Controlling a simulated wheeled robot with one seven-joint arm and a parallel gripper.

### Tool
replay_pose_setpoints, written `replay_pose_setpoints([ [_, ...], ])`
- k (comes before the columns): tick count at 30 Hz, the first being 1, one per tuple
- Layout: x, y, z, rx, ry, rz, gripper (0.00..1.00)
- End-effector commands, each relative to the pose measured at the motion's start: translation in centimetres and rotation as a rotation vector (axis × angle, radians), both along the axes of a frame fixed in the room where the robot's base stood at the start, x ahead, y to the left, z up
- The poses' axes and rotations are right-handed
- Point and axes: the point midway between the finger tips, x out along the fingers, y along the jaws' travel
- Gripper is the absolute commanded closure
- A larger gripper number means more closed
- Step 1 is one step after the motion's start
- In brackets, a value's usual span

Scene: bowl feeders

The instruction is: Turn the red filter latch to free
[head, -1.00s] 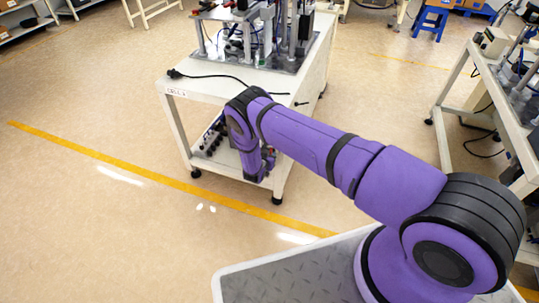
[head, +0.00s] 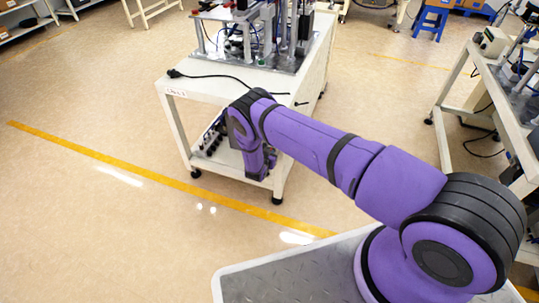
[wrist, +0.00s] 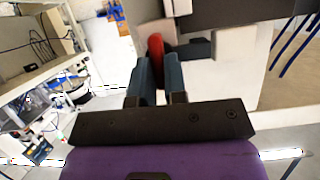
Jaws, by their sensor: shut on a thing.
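The red filter latch (wrist: 155,45) shows in the wrist view as a small red piece at the fingertips. My gripper (wrist: 157,64) has its two blue-grey fingers on either side of the latch and is shut on it. A pale block and a dark fitting lie just behind the latch. In the head view my gripper (head: 258,168) is low in front of the white cart, at its lower shelf. The latch is hidden there behind my arm, and its exact angle is hard to tell.
The white cart (head: 178,93) carries a feeder machine (head: 250,35) and a black cable on top. Several dark knobs (head: 212,142) sit on its lower shelf. Another bench (head: 455,85) stands at the right. The floor at the left is clear.

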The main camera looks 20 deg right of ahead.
Motion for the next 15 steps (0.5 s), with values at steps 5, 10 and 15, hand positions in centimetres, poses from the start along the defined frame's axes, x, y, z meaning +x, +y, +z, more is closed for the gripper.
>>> replay_pose_setpoints([
  [5, -0.11, -0.09, -0.04, 0.060, -0.042, 0.000, 1.00],
  [10, -0.25, -0.27, -0.11, 0.163, -0.116, -0.001, 1.00],
  [15, -0.34, -0.40, -0.18, 0.291, -0.207, -0.001, 1.00],
])
